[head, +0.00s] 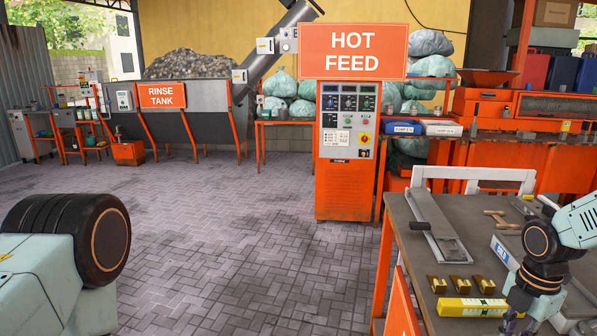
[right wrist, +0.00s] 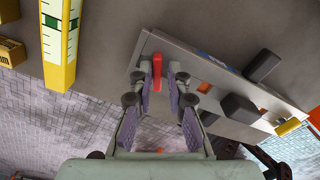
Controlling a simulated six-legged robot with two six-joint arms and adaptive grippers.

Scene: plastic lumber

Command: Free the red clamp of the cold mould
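The red clamp (right wrist: 157,72) shows as a small upright red piece at the near end of a grey mould (right wrist: 205,80) in the right wrist view. My right gripper (right wrist: 158,72) has its two purple-padded fingers apart, one on each side of the red piece. I see a gap at the fingers and cannot tell whether either touches it. In the head view the right gripper (head: 517,318) is low over the bench, and the mould (head: 506,254) is largely hidden behind my right arm. The clamp is not clear there. My left gripper is out of view.
A yellow bar (head: 472,307) and several brass blocks (head: 459,284) lie on the bench (head: 412,252) left of my right gripper. A long grey metal tool (head: 437,226) and a hammer (head: 500,218) lie farther back. Paved floor is clear left of the bench.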

